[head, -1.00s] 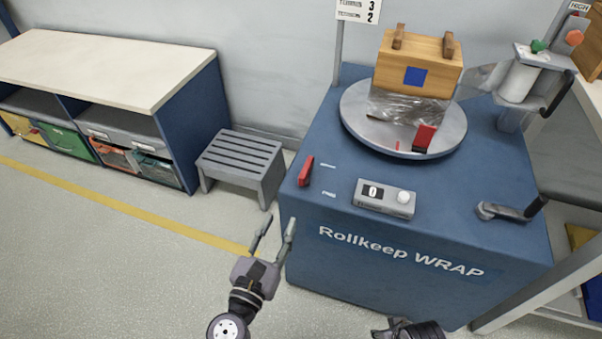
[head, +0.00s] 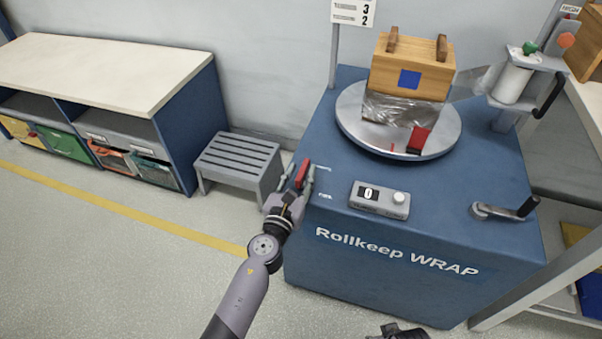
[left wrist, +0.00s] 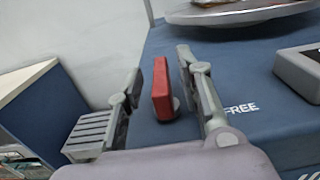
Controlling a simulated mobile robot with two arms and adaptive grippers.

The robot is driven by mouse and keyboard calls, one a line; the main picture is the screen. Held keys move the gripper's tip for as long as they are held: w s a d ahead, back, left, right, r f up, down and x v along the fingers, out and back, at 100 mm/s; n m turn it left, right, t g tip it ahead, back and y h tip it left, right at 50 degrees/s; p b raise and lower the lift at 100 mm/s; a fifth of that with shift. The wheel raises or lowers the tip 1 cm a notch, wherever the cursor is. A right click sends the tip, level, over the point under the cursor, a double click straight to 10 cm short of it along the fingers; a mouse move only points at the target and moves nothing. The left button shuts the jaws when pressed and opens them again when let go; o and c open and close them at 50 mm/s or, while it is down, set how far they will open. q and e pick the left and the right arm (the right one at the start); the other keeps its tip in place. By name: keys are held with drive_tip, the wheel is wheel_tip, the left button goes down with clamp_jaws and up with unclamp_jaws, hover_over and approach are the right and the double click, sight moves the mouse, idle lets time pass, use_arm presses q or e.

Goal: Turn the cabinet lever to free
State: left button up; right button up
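The red lever (head: 302,173) stands at the left front edge of the blue cabinet top (head: 330,225). In the left wrist view the red lever (left wrist: 161,90) stands between the two open fingers of my left gripper (left wrist: 158,88); a gap shows on both sides. In the head view my left gripper (head: 296,180) is at the lever, with a finger on either side. A white "FREE" label (left wrist: 240,109) is on the top to the right of the lever. My right gripper (head: 400,331) shows only partly at the bottom edge; its fingers cannot be made out.
A round turntable (head: 350,127) bears a wooden crate (head: 412,68) with film around its lower part. A counter box (head: 379,199) and a crank handle (head: 505,209) are on the cabinet top. A grey step stool (head: 236,160) stands left of the cabinet.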

use_arm(q)
drive_tip(key=shift+w+d, duration=0.1)
drive_tip(key=shift+w, duration=0.25)
drive_tip(key=shift+c, duration=0.3)
clamp_jaws()
